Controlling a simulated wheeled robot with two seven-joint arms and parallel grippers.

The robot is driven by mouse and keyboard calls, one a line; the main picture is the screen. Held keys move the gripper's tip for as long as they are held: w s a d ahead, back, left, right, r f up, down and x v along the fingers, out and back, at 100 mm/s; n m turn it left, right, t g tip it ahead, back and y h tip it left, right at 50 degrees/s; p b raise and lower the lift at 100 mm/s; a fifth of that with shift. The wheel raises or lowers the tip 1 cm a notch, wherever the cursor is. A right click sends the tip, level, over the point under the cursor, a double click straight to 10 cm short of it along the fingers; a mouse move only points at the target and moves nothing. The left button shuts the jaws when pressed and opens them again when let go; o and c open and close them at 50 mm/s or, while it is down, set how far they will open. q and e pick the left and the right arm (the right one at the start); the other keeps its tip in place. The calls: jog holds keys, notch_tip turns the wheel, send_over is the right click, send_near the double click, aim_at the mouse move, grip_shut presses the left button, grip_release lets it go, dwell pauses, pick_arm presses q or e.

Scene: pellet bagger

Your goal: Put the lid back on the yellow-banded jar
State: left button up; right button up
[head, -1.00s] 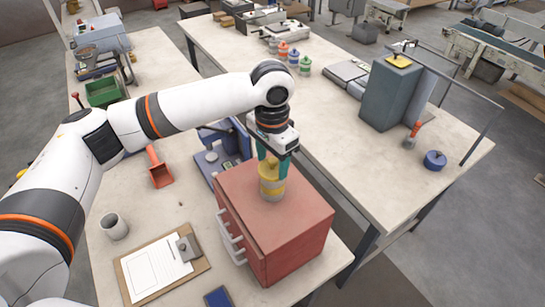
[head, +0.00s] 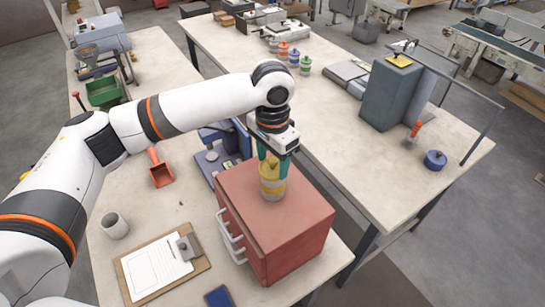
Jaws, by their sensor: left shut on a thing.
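The yellow-banded jar (head: 272,188) stands upright on top of the red drawer cabinet (head: 300,222). My left gripper (head: 272,166) points down over the jar, its teal fingers on either side of the yellow lid (head: 270,166). It is shut on the lid, which is at the jar's mouth. The fingers partly hide the lid and the rim, so I cannot tell whether the lid is fully seated. My right gripper is not in view.
A blue device (head: 212,160) stands close behind the cabinet. An orange scoop (head: 160,170), a grey cup (head: 114,225) and a clipboard (head: 150,268) lie to the left. Several banded jars (head: 294,57) stand on the far table, beside bare tabletop.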

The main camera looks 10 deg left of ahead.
pick_arm(q)
jog(key=shift+f, duration=0.1)
dwell(0.7)
jog(key=o, duration=1.4)
jog(key=shift+c, duration=0.2)
jog(key=shift+r, duration=3.5)
grip_shut()
jog(key=shift+f, duration=0.15)
